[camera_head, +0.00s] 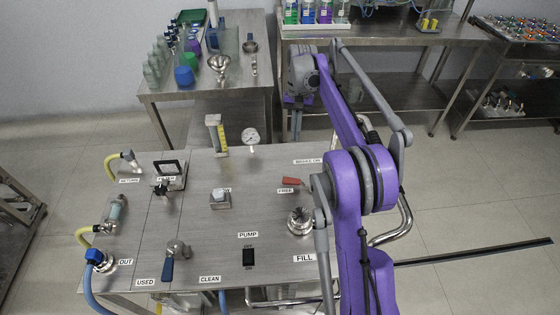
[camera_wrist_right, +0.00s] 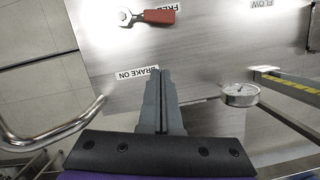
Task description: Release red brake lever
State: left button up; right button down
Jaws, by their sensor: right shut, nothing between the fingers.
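The red brake lever (camera_head: 292,181) lies on the steel skid top, its handle pointing left beside the FREE label (camera_head: 286,190). In the right wrist view the red handle (camera_wrist_right: 160,16) and its silver pivot end (camera_wrist_right: 124,18) show at the top, next to the partly cut-off FREE label. The BRAKE ON label (camera_head: 308,161) is farther back; in the wrist view it (camera_wrist_right: 137,76) sits by my fingertips. My right gripper (camera_wrist_right: 160,72) is shut and empty, apart from the lever. In the head view it is beyond the skid's back edge, partly hard to make out. My left gripper is out of view.
A round gauge (camera_head: 250,137) and a yellow-marked flow column (camera_head: 217,135) stand at the skid's back. A round fill port (camera_head: 299,221) is in front of the lever. A curved steel handrail (camera_head: 402,222) runs along the right side. A bench (camera_head: 207,97) stands behind.

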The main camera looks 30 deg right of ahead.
aim_at(290, 178)
jog(key=x, duration=1)
jog(key=shift+s+d+f+b, duration=0.1)
jog(key=shift+d+f+b, duration=0.15)
jog(key=shift+b, duration=0.15)
jog(key=shift+s+a+r, duration=0.2)
jog(key=shift+s+a, duration=0.95)
jog(key=shift+a, duration=0.05)
jog(key=shift+s+a, duration=0.2)
jog(key=shift+s+a+n, duration=0.3)
jog(key=shift+a+n, duration=0.3)
jog(key=shift+n, duration=0.1)
jog(key=shift+s+a+f, duration=0.1)
jog(key=shift+s+a, duration=0.1)
jog(key=shift+a, duration=0.05)
jog(key=shift+s, duration=0.1)
jog(key=shift+d, duration=0.15)
